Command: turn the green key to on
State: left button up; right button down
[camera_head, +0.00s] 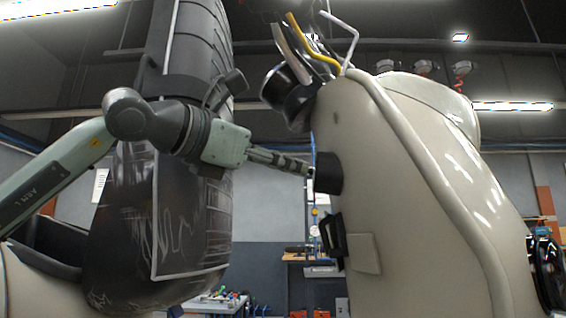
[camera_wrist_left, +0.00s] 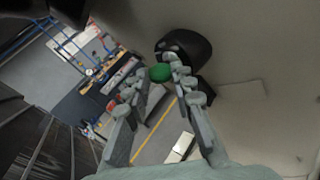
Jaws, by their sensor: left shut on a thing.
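The green key (camera_wrist_left: 160,73) shows in the left wrist view as a small green head between my left fingertips. It is in front of a black round lock housing (camera_wrist_left: 184,46) on a cream body panel. In the head view the housing (camera_head: 327,173) juts from the left side of the cream body (camera_head: 385,140). My left gripper (camera_head: 307,168) reaches it from the left, fingertips at its face. In the left wrist view the gripper (camera_wrist_left: 156,76) is shut on the key. The key is hidden in the head view, and its turn angle cannot be told. My right gripper is out of view.
A large dark rounded tyre-like object (camera_head: 190,225) stands behind and below my left arm. A black bracket (camera_head: 331,238) sits below the housing. Black parts and bent rods (camera_head: 290,95) are above it. Workbenches (camera_head: 305,268) are far behind.

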pick_arm(q)
jog(key=shift+f, duration=0.15)
jog(key=m+h+b, duration=0.1)
jog(key=b, duration=0.1)
jog(key=m+t+b, duration=0.1)
jog(key=b, duration=0.2)
jog(key=shift+s+f+h, duration=0.1)
jog(key=shift+f+h, duration=0.15)
jog(key=shift+h, duration=0.15)
jog(key=o, duration=1.1)
jog(key=shift+d+r, duration=0.1)
jog(key=shift+c, duration=0.2)
jog(key=v, duration=0.8)
jog(key=shift+s, duration=0.2)
